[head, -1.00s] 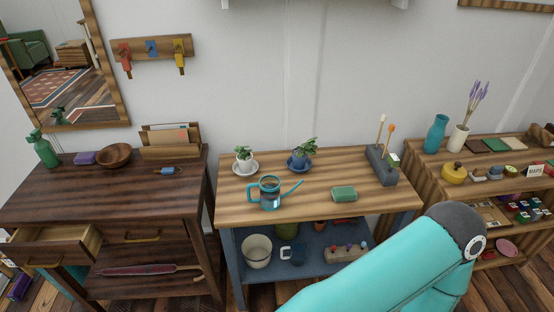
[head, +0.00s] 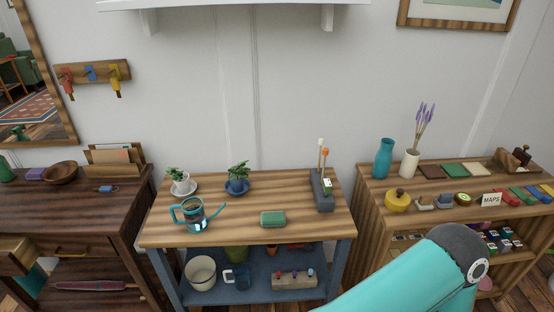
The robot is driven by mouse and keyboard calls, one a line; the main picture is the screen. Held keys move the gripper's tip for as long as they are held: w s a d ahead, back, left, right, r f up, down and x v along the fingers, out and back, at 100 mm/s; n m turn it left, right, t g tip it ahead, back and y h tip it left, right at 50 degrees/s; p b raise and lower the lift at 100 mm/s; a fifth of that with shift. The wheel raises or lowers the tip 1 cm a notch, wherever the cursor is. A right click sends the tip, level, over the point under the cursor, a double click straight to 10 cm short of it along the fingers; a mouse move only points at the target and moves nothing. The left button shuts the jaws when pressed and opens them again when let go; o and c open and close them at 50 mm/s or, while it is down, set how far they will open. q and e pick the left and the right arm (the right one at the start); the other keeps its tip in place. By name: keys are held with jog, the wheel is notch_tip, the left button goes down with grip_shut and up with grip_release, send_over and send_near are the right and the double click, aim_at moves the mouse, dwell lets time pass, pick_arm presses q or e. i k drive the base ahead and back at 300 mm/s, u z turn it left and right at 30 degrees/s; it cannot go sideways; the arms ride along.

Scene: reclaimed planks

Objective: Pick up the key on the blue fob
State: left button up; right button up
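A small blue fob (head: 105,188) lies on top of the dark wooden table (head: 35,205) at the left. A thin dark piece beside it may be its key, but it is too small to tell. On the wall rack (head: 95,75) a red fob (head: 66,76) and a yellow fob (head: 115,78) have keys hanging at their hooks. The blue hook piece (head: 91,73) between them shows no key that I can make out. Neither of my grippers is in view. Only a teal link of one of my arms shows at the lower right.
A letter holder (head: 115,158) and a wooden bowl (head: 60,173) stand near the fob. An open drawer (head: 18,260) juts from the dark table. The middle bench (head: 240,232) carries a watering can (head: 195,215), plants and a green tin (head: 272,218).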

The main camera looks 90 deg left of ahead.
aim_at(103, 189)
jog(key=z, duration=0.55)
jog(key=i, duration=0.2)
jog(key=u, duration=3.45)
jog(key=i, duration=0.3)
jog(key=u, duration=1.75)
jog(key=k, duration=0.6)
jog(key=u, duration=0.45)
jog(key=i, duration=1.65)
jog(key=z, duration=0.45)
